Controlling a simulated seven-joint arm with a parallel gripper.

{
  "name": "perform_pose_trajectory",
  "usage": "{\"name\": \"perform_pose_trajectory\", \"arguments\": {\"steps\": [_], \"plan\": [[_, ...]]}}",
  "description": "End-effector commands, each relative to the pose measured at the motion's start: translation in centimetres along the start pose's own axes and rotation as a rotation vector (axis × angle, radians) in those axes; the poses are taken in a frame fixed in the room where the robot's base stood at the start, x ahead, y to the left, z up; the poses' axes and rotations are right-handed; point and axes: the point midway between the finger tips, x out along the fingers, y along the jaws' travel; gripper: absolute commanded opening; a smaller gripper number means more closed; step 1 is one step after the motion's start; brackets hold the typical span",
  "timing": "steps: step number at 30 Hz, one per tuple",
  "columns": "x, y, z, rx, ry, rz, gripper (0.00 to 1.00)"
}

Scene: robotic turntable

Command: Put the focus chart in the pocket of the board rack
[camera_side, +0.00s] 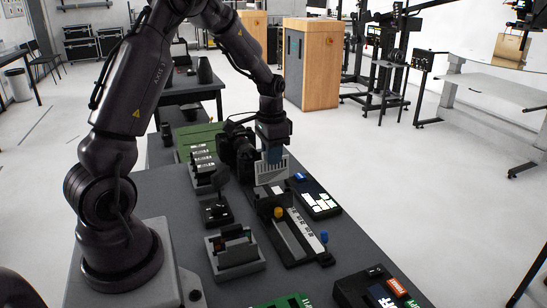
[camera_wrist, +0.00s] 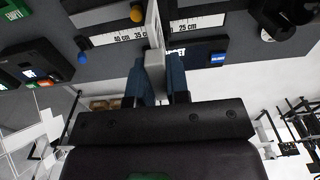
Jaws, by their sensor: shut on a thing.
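My gripper (camera_side: 273,153) points down over the far part of the dark bench, its blue fingers shut on the focus chart (camera_side: 270,174). The chart is a light grey plate with a comb-like row of bars, upright just below the fingers. I cannot tell whether its lower edge touches anything. In the wrist view the fingers (camera_wrist: 156,82) close on the chart's grey grip, and the chart (camera_wrist: 152,28) shows nearly edge-on as a thin pale strip. A grey slotted holder with dark upright pieces, seemingly the board rack (camera_side: 237,267), stands nearer the side camera, left of the ruler rail.
A black rail with a white ruler (camera_side: 305,229), an orange knob (camera_side: 278,212) and a blue knob (camera_side: 323,236) lies in front of the chart. A black camera (camera_side: 236,145) stands close left of my gripper. A dark case with white labels (camera_side: 314,197) lies right.

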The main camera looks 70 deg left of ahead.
Motion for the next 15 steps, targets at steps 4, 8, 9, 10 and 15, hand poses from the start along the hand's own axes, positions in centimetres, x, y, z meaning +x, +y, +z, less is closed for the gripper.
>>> {"name": "perform_pose_trajectory", "arguments": {"steps": [4,8,9,10,15], "plan": [[-0.8,0.6,3.6,-0.031,-0.002,0.007,0.00],[-0.4,2.0,7.6,-0.038,-0.008,0.011,0.00],[-0.2,2.5,8.8,-0.037,-0.010,0.012,0.00],[0.0,2.9,9.6,-0.035,-0.011,0.013,0.00],[1.0,4.8,13.0,-0.015,-0.021,0.016,0.00]]}}
